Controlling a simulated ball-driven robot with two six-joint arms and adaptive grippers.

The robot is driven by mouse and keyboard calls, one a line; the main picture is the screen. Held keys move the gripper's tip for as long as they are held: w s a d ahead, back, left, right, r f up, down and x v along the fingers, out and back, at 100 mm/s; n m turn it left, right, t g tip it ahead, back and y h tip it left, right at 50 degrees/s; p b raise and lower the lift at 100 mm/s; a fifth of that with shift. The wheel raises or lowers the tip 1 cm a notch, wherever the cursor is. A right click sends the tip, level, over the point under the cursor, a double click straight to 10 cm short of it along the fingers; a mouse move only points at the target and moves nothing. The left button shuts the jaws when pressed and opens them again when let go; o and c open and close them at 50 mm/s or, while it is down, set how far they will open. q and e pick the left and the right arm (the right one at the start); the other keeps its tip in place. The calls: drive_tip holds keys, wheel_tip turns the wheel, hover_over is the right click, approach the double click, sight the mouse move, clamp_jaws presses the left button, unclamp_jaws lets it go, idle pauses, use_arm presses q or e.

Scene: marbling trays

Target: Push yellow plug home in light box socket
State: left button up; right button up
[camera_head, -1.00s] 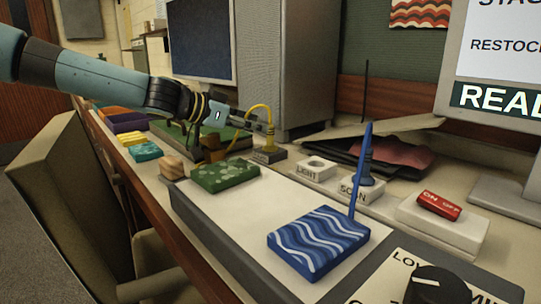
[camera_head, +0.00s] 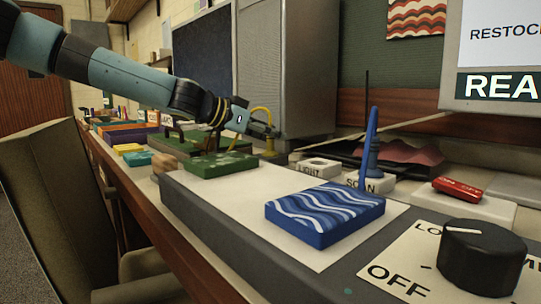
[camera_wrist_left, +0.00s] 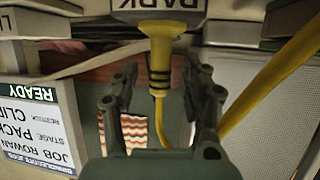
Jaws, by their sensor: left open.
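The yellow plug (camera_head: 269,147) stands in a small grey socket box away from the light box socket; its cable arches up and back to the left. In the left wrist view the yellow plug (camera_wrist_left: 160,42) sits against the box, whose upside-down label (camera_wrist_left: 158,6) seems to read PARK. My left gripper (camera_head: 272,131) is at the plug's upper part; in the wrist view its open fingers (camera_wrist_left: 160,82) stand on both sides of the plug's banded neck, with gaps. The white light box socket (camera_head: 318,167), marked LIGHT, is right of the plug and empty. My right gripper is not in view.
A blue plug (camera_head: 371,155) stands in the SCAN socket (camera_head: 367,184) next to the light socket. A red ON/OFF switch (camera_head: 457,188) is further right. A blue wavy block (camera_head: 325,212) and a green block (camera_head: 221,165) lie in front. A dark knob (camera_head: 482,257) is nearest.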

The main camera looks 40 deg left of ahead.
use_arm(q)
clamp_jaws()
idle(0.5)
